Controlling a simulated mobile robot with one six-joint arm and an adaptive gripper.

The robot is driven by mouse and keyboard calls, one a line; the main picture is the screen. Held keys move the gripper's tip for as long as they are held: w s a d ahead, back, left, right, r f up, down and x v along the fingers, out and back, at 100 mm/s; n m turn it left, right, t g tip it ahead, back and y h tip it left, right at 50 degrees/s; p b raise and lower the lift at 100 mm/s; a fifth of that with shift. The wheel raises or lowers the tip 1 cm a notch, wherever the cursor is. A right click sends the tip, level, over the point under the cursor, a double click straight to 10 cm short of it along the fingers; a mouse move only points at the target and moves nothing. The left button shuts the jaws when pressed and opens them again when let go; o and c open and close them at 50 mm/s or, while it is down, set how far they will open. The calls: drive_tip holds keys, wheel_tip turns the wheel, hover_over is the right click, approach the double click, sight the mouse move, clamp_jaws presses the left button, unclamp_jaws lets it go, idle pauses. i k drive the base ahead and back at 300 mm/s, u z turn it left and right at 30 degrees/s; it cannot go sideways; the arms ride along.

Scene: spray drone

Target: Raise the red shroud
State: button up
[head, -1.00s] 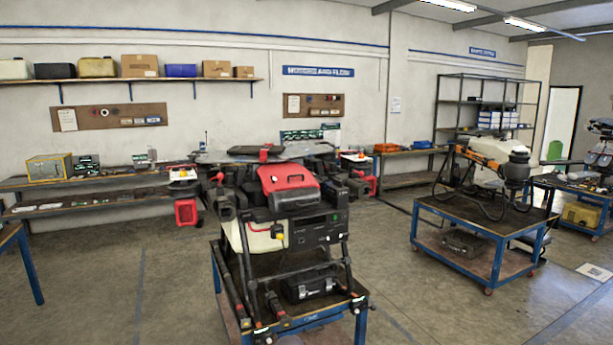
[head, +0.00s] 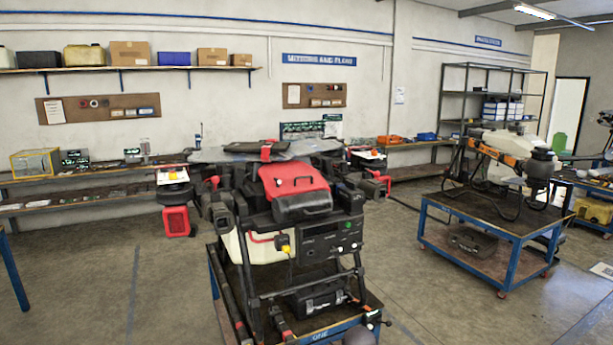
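The red shroud (head: 296,191) sits on the front upper part of the spray drone (head: 285,225), in the middle of the head view. It is a red cover with a dark handle on its sloping face, and it looks lowered. The drone stands on a blue-framed cart (head: 335,325), with a pale tank (head: 250,246) and a black unit with a small green display below the shroud.
A second blue cart (head: 487,265) with another drone (head: 505,158) stands at the right. Benches (head: 90,196) and a shelf (head: 130,70) line the back wall. Open floor (head: 85,285) lies left of the drone cart, with a narrower aisle on its right.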

sight(296, 178)
drive_tip(key=u, duration=0.1)
drive_tip(key=i, duration=1)
drive_tip(key=u, duration=0.5)
